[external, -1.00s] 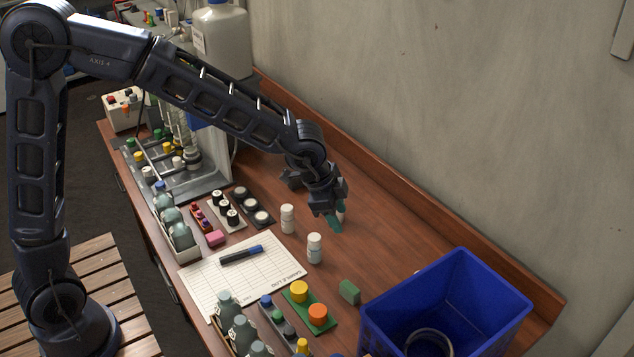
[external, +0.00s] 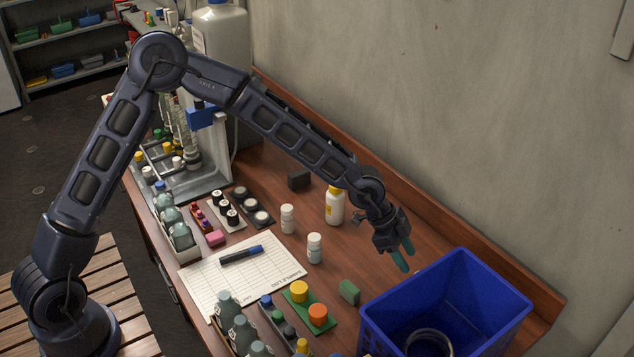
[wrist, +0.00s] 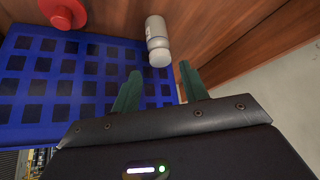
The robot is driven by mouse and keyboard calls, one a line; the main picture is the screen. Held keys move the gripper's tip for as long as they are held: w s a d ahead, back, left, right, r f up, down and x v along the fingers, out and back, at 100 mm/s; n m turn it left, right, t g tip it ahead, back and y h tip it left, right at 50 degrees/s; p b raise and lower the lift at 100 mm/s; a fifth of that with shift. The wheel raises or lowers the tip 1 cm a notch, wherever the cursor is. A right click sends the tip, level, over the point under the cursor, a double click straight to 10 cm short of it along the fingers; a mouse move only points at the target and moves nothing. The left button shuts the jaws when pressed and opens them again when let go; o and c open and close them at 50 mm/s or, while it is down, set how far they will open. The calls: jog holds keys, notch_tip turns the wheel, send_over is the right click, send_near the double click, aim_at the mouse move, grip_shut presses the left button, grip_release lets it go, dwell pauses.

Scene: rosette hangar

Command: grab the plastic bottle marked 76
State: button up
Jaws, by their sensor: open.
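My gripper (external: 405,258) is open and empty, above the table beside the blue bin. In the wrist view a small white and grey bottle (wrist: 157,40) shows just beyond the gap between my green fingertips, apart from them. Two small white-capped bottles, one (external: 287,219) behind the other (external: 314,248), stand upright mid-table.
The blue bin (external: 450,325) stands at the right front and its gridded wall fills much of the wrist view's left. A red round object (wrist: 62,14) is at that view's top left.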

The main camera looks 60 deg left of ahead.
aim_at(416, 274)
jog(key=x, duration=0.5)
jog(key=shift+d+f, duration=0.15)
jog(key=x, duration=0.5)
jog(key=shift+w+d, duration=0.15)
jog(key=c, duration=0.7)
